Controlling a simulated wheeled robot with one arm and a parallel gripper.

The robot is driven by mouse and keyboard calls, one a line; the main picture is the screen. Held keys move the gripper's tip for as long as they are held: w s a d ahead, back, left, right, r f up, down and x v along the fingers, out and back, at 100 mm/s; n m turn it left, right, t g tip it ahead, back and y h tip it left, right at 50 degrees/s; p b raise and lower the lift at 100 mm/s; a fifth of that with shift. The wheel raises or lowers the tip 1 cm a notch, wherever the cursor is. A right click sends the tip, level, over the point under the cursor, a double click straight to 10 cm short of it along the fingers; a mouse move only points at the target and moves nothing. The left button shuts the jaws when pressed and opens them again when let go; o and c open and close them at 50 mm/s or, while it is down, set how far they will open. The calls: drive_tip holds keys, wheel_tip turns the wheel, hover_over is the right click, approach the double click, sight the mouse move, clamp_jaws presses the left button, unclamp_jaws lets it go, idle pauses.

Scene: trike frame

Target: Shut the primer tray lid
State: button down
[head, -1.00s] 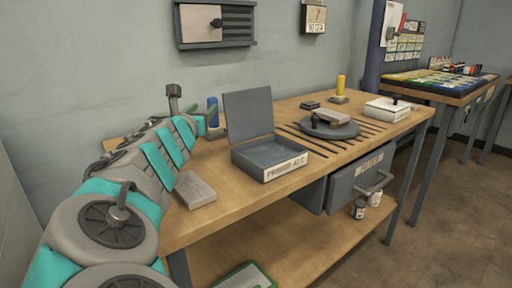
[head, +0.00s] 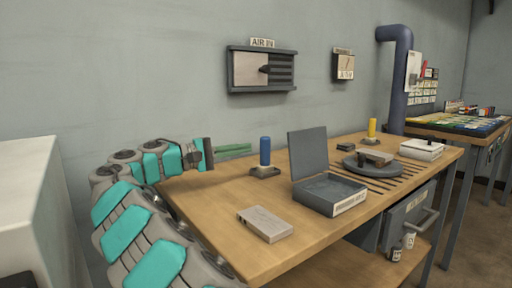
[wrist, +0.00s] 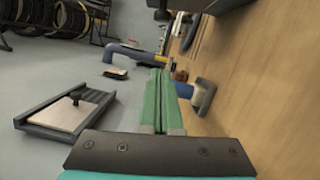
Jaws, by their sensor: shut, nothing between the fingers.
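The primer tray (head: 345,202) is a shallow dark grey box with a white front label, standing on the wooden bench. Its lid (head: 308,155) stands open, nearly upright at the back left edge of the tray. My gripper (head: 243,150) is above the far left part of the bench, left of the lid and apart from it. Its green fingers are shut together and empty, as they also show in the wrist view (wrist: 160,95). A dark shape at the top of the wrist view may be the tray or lid; I cannot tell.
A blue cylinder on a base (head: 265,155) stands between my gripper and the lid. A grey block (head: 265,223) lies at the bench's front left. A round turntable (head: 366,166) and a yellow cylinder (head: 372,128) are right of the tray. The AIR IN panel (head: 262,69) hangs behind.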

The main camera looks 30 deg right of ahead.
sight(304, 152)
drive_tip(key=s+d+r, duration=0.1)
drive_tip(key=s+d, duration=0.4)
drive_tip(key=d, duration=0.5)
drive_tip(key=shift+s, duration=0.35)
drive_tip(key=shift+r+b, duration=0.15)
drive_tip(key=shift+b, duration=0.15)
drive_tip(key=shift+s+r+m, duration=0.15)
drive_tip(key=shift+s+m, duration=0.1)
drive_tip(key=shift+m, duration=0.15)
